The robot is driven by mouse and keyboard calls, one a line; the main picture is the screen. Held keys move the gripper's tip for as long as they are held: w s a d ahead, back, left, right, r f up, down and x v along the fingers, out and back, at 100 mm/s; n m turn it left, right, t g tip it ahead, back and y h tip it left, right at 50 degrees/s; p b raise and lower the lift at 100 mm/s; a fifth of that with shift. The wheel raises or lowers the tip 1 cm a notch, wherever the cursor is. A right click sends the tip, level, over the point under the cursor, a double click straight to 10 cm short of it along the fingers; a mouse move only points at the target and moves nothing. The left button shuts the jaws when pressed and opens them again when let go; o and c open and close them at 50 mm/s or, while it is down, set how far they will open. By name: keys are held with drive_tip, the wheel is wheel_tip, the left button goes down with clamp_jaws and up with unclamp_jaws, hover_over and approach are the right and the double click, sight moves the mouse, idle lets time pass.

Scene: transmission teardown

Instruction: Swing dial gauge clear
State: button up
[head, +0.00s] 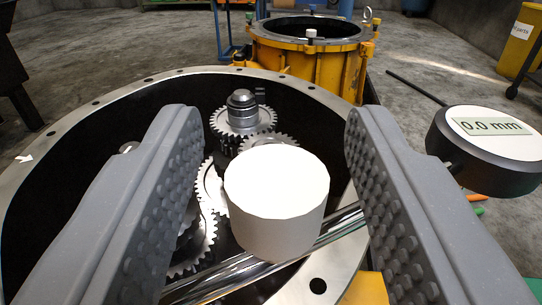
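The dial gauge (489,147) is a round dark body with a pale face reading "0.0 mm". It is at the right, beyond my right finger and outside the housing rim. A white cylindrical knob (277,200) stands between my fingers, with a shiny metal bar (262,270) running diagonally under it. The link between bar and gauge is hidden behind my right finger. My gripper (275,135) is open, its two textured grey fingers apart on either side of the knob. Gaps show on both sides, so it does not appear to touch the knob.
The transmission housing (88,98) has a wide flat rim with bolt holes. Gears (243,118) and shafts sit inside it. A yellow housing part (312,62) stands behind, and a yellow bin (522,40) is at the far right. Floor is open at the upper left.

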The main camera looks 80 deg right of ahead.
idle(0.4)
wheel_tip(320, 180, up, 3)
drive_tip(key=shift+r+p, duration=0.1)
drive_tip(key=shift+p, duration=0.8)
drive_tip(key=shift+s+r, duration=0.1)
drive_tip(key=shift+r, duration=0.15)
drive_tip(key=shift+s+p, duration=0.2)
drive_tip(key=shift+p, duration=0.1)
drive_tip(key=s+d+r+p, duration=0.1)
drive_tip(key=s+p, duration=0.3)
drive_tip(key=s, duration=1.1)
drive_tip(key=shift+s, duration=0.15)
drive_tip(key=shift+d+r, duration=0.1)
